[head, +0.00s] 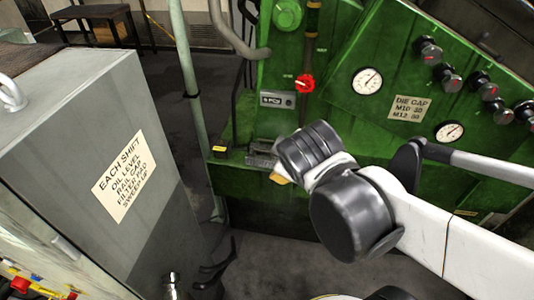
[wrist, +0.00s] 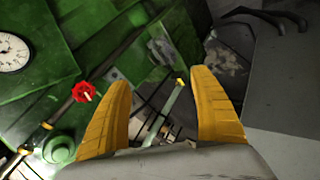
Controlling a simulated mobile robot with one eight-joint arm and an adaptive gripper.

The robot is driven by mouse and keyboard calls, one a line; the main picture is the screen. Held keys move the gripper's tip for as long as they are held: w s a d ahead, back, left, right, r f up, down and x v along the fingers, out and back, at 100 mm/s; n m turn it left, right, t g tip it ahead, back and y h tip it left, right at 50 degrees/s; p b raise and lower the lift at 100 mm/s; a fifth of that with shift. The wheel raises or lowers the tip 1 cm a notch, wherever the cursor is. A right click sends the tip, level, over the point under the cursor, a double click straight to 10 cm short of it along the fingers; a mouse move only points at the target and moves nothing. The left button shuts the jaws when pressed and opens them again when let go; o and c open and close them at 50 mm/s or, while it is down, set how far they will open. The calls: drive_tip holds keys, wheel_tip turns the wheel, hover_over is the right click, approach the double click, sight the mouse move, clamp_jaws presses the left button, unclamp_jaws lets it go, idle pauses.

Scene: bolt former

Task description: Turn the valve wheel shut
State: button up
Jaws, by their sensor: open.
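The valve wheel (head: 305,83) is a small red handwheel on a vertical pipe at the front of the green machine in the head view. In the wrist view the valve wheel (wrist: 84,92) lies left of my gripper, apart from it. My gripper (wrist: 190,78) has two yellow fingers spread wide with nothing between them. In the head view my gripper (head: 281,179) is mostly hidden behind my wrist, with only a bit of yellow showing, below the wheel. A pale pointer or stem shows at the wheel's middle.
The green machine (head: 350,130) carries gauges (head: 367,81) and several black knobs (head: 428,48) right of the wheel. A grey cabinet (head: 60,130) with a notice (head: 132,176) stands at left. A pale green post (head: 186,80) rises between them.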

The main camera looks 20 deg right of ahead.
drive_tip(key=s+a+m, duration=0.1)
drive_tip(key=s+a+m+y, duration=0.1)
drive_tip(key=a+m, duration=0.1)
drive_tip(key=shift+s+a+g+y, duration=0.15)
drive_tip(key=shift+g+y, duration=0.15)
